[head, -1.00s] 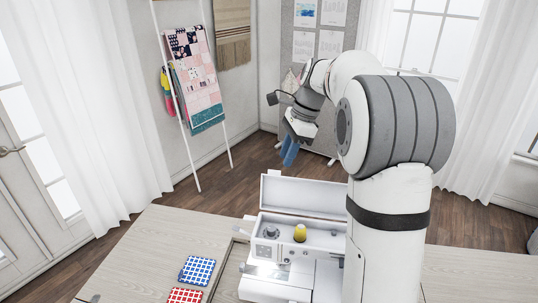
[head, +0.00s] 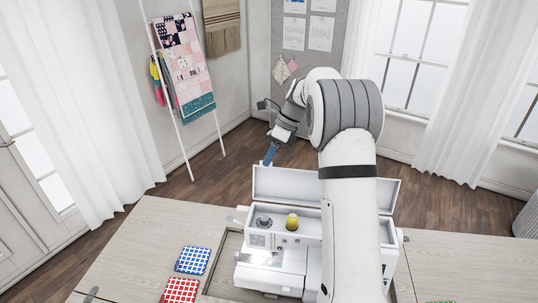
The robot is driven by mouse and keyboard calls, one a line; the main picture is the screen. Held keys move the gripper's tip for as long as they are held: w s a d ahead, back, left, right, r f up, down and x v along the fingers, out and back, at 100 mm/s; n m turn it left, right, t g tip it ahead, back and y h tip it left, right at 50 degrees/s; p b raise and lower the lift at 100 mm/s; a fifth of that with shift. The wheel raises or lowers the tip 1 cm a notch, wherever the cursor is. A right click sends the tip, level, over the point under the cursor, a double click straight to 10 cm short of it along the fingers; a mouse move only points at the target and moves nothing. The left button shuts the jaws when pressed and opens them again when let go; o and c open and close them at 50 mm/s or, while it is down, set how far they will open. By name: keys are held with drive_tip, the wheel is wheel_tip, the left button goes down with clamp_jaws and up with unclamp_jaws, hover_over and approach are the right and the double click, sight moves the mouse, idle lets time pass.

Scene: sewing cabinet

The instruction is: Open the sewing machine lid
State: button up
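The white sewing machine (head: 288,256) sits in a recess of the wooden cabinet top, partly hidden behind my arm. Its lid (head: 285,184) stands raised along the back edge, so the top compartment shows. A yellow thread spool (head: 292,222) and a grey round part (head: 263,223) are visible inside that compartment. My gripper (head: 269,155), with blue fingers, is in the air above and behind the raised lid in the picture. It appears apart from the lid. The fingers are seen edge-on and too small to tell whether they are open or shut.
The wooden cabinet top (head: 150,240) extends to both sides. A blue checkered cloth square (head: 193,260) and a red one (head: 180,290) lie left of the machine. Behind stand a quilt ladder (head: 176,120) and a pinboard (head: 310,60). Floor behind the cabinet is clear.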

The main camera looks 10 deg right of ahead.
drive_tip(key=shift+a+f, duration=0.15)
drive_tip(key=shift+f, duration=0.05)
drive_tip(key=shift+c, duration=0.2)
clamp_jaws()
